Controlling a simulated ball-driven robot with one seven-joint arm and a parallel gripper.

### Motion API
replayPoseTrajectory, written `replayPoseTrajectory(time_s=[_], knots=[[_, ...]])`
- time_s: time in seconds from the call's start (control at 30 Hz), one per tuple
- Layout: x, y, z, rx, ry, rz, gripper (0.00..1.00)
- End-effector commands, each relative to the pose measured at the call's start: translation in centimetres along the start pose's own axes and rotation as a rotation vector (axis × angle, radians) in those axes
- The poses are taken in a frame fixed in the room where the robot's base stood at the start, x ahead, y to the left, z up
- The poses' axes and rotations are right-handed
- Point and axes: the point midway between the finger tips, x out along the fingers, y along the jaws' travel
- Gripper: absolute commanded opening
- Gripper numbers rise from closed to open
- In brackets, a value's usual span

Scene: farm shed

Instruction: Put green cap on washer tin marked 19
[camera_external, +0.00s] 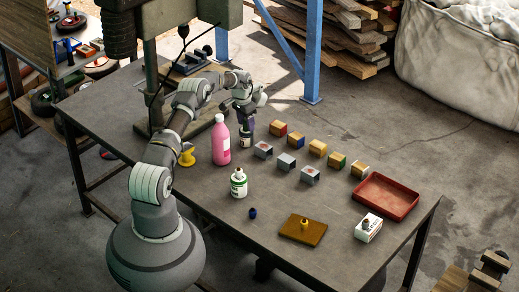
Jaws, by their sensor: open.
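I cannot make out a separate green cap. My gripper (247,118) is open and points down at the far side of the table, left of the rows, at a small dark purple item (247,129). I cannot tell whether they touch.
A pink bottle (220,142), a yellow funnel-like item (187,156) and a white-green bottle (239,184) stand near my arm. A blue cap-like piece (253,213), brown board (302,230), white carton (369,228) and red tray (386,198) lie nearer the front and right.

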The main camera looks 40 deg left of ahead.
Motion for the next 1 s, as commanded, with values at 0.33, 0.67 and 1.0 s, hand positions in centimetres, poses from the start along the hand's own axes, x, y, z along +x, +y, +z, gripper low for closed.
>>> replayPoseTrajectory(time_s=[0.33,0.67,1.0], knots=[[-7.9,0.0,-0.1,0.0,0.002,-0.001,0.54],[-11.8,0.0,0.0,0.001,0.0,0.0,0.54],[-15.0,0.7,-1.3,0.001,0.046,-0.03,0.54]])
